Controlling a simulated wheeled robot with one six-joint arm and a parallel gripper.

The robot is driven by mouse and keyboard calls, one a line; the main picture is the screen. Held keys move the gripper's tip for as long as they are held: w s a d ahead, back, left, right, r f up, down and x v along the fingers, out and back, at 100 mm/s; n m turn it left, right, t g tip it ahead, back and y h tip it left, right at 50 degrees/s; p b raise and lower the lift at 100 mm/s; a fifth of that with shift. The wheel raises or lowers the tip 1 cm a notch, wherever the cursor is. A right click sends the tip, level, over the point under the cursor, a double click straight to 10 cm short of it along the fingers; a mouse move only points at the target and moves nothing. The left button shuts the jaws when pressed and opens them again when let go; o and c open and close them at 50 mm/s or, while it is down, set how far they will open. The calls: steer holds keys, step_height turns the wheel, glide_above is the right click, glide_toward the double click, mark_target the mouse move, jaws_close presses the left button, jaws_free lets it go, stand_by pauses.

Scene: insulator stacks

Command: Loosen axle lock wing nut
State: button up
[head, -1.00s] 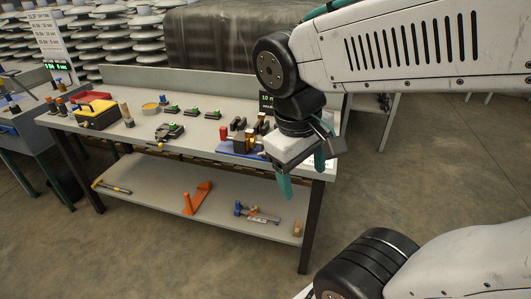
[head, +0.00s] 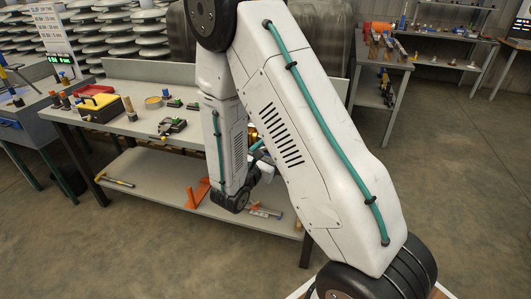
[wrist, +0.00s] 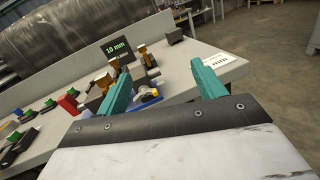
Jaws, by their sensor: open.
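In the wrist view, a small fixture (wrist: 150,94) with a blue base and brass, dark and grey parts stands near the bench edge, behind and beside the left finger. A small grey piece is on it, too small to tell whether it is the wing nut. My gripper (wrist: 163,84) is open, its two teal fingers wide apart with nothing between them. The left finger overlaps the fixture in the picture; I cannot tell whether they touch.
The grey workbench (head: 120,73) has a lower shelf holding an orange bracket (head: 197,193). A yellow-and-black box (head: 100,107) and small green-topped clamps (wrist: 48,104) stand on top. A "10 mm" sign (wrist: 117,49) is behind the fixture. The floor right of the bench is clear.

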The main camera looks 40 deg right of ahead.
mark_target(266, 151)
step_height(266, 151, down, 6)
steer(key=w+a+n+t+y, duration=0.2)
steer(key=w+a+n+t, duration=0.1)
steer(key=n+t, duration=0.1)
steer(key=x, duration=0.7)
steer(key=shift+d+f, duration=0.35)
steer(key=shift+d, duration=0.05)
steer(key=c, duration=1)
